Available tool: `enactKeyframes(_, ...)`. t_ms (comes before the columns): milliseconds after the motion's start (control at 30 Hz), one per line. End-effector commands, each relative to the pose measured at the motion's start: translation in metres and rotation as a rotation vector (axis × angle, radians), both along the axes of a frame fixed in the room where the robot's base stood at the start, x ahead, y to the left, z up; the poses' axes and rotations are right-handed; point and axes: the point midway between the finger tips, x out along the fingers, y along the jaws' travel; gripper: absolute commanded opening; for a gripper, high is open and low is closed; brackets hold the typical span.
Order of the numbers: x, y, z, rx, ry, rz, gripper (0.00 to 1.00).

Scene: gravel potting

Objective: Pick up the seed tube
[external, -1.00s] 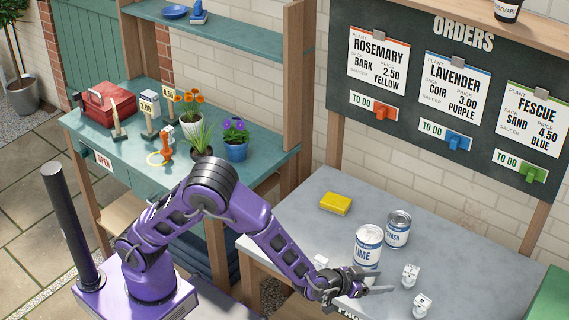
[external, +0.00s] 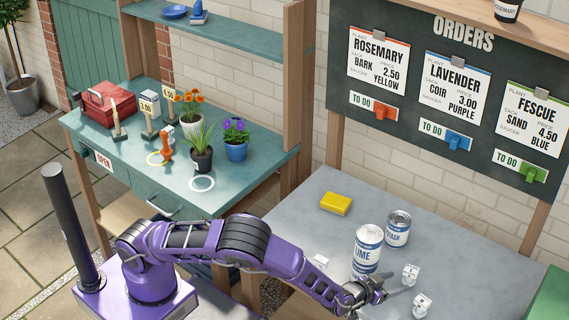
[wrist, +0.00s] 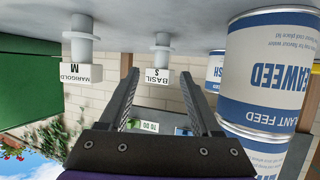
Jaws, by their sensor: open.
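Two small white labelled pieces stand on grey stems on the grey bench. In the wrist view, which is upside down, one reads BASIL S (wrist: 158,77) and the other MARIGOLD M (wrist: 82,73). They appear to be the two pieces right of my gripper in the external view, BASIL (external: 410,273) farther back and MARIGOLD (external: 421,303) nearer. I cannot tell which is the seed tube. My gripper (external: 381,289) is low over the bench, open and empty. In the wrist view the gripper (wrist: 160,82) has its fingertips spread on either side of the BASIL piece, which looks farther ahead.
A large blue-and-white can (external: 368,251) stands close behind my gripper, with another can (external: 397,229) beyond it. A SEAWEED label (wrist: 275,75) is close on the right in the wrist view. Another white piece (external: 320,262) lies left. A yellow block (external: 336,203) sits farther back.

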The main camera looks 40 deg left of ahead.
Motion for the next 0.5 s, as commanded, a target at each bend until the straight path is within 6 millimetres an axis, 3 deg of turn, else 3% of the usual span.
enactKeyframes(167, 0.01, -0.002, -0.005, 0.001, -0.001, 0.001, 0.65)
enactKeyframes(500, 0.048, -0.012, -0.026, 0.0, -0.001, 0.001, 0.65)
